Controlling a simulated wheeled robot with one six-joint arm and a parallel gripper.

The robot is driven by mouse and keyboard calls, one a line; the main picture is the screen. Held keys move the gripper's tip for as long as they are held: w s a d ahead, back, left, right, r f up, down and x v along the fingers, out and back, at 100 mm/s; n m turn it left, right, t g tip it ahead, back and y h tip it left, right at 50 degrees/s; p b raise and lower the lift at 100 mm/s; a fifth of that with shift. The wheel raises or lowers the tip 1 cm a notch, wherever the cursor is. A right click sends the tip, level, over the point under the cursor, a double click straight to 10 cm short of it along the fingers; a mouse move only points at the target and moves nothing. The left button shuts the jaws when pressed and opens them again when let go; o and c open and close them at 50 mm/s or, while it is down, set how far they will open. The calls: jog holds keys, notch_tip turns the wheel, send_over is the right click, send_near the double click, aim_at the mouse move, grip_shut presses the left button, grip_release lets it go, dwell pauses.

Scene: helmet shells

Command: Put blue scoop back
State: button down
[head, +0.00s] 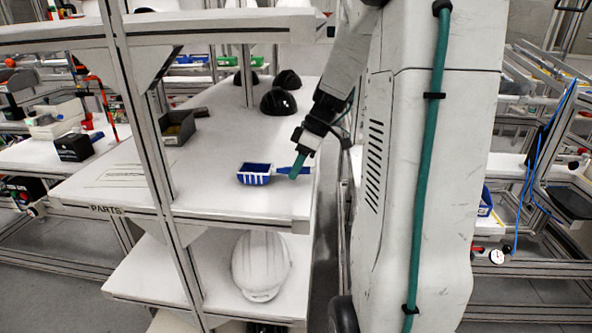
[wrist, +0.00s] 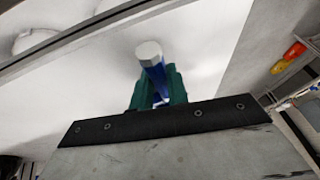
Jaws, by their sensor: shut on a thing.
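The blue scoop (head: 255,174) is on or just over the white shelf top (head: 215,190), near its front right; I cannot tell if it touches. Its bowl opens upward and its handle points right. My gripper (head: 296,168), with green fingers, reaches down from the right and is shut on the handle. The bowl is hidden in that view.
Black helmet shells (head: 278,101) and a dark open bin (head: 179,127) stand farther back on the shelf. A marked outline (head: 130,176) lies at the left, behind a metal post (head: 150,130). A white helmet (head: 261,266) sits on the lower shelf. An upper shelf (head: 210,28) overhangs.

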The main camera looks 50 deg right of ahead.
jog(key=shift+f, duration=0.25)
jog(key=shift+f, duration=0.1)
jog(key=c, duration=1.4)
grip_release()
jog(key=shift+o, duration=0.2)
jog(key=v, duration=1.2)
jog(key=shift+s, duration=0.1)
